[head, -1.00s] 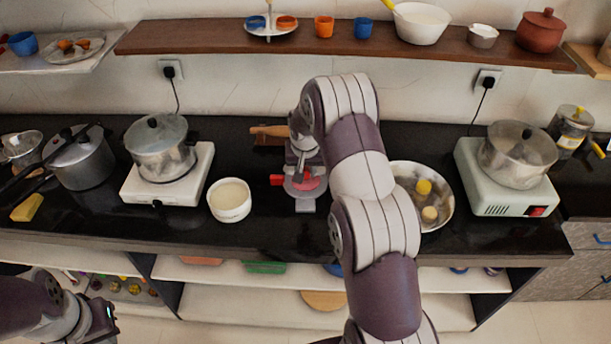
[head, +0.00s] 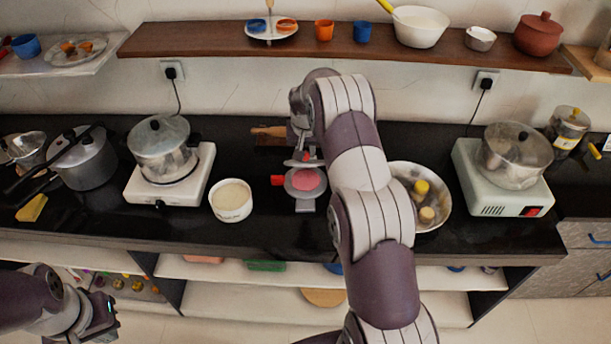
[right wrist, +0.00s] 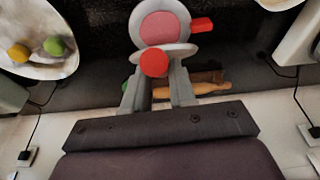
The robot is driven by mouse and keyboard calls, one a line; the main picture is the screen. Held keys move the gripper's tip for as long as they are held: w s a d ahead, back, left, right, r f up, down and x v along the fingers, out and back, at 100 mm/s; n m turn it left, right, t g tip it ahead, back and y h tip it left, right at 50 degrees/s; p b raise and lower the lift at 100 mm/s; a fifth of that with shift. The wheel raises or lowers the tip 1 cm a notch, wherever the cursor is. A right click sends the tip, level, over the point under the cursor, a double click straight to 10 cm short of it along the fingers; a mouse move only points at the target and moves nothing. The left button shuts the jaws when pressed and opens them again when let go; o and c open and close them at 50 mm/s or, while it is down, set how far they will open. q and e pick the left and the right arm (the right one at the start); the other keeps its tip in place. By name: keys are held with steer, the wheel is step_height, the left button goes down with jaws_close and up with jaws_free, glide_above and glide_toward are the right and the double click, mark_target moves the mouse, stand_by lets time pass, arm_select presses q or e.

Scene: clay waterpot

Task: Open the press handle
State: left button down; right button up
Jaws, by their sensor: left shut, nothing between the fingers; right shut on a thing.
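The press (head: 306,203) stands on the black counter. Its round base holds a pink disc (head: 306,180), which shows uncovered. A red knob (head: 278,180) sticks out at its left side. In the right wrist view the press's upper plate (right wrist: 178,51) is tilted up, seen nearly edge-on. The red-tipped press handle (right wrist: 154,64) is at my right gripper (right wrist: 158,88), whose fingers are shut on it. My right arm partly hides this in the head view. My left gripper (head: 103,318) is shut and empty at the lower left, away from the counter.
A white bowl (head: 231,203) stands left of the press, beyond it a pot on a white stove (head: 196,180). A metal bowl (head: 446,207) with yellow items is close right of my right arm. A rolling pin (right wrist: 205,88) lies behind the press. A wooden shelf (head: 200,38) hangs above.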

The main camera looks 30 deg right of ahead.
steer(key=shift+w+r, duration=0.15)
steer(key=shift+w+d+r+p, duration=0.4)
steer(key=shift+w+r, duration=0.1)
steer(key=shift+w, duration=0.2)
steer(key=shift+w+d+r+p, duration=0.3)
steer(key=shift+w+d+r, duration=0.15)
steer(key=shift+w, duration=0.2)
steer(key=shift+w+d+r+p, duration=0.2)
steer(key=shift+w+r+p, duration=0.15)
steer(key=shift+w, duration=0.1)
steer(key=shift+w+d+r+p, duration=0.2)
steer(key=shift+w+d+p, duration=0.1)
steer(key=shift+w, duration=0.2)
steer(key=shift+w+d+r+p, duration=0.15)
steer(key=shift+w+d, duration=0.1)
steer(key=shift+w, duration=0.25)
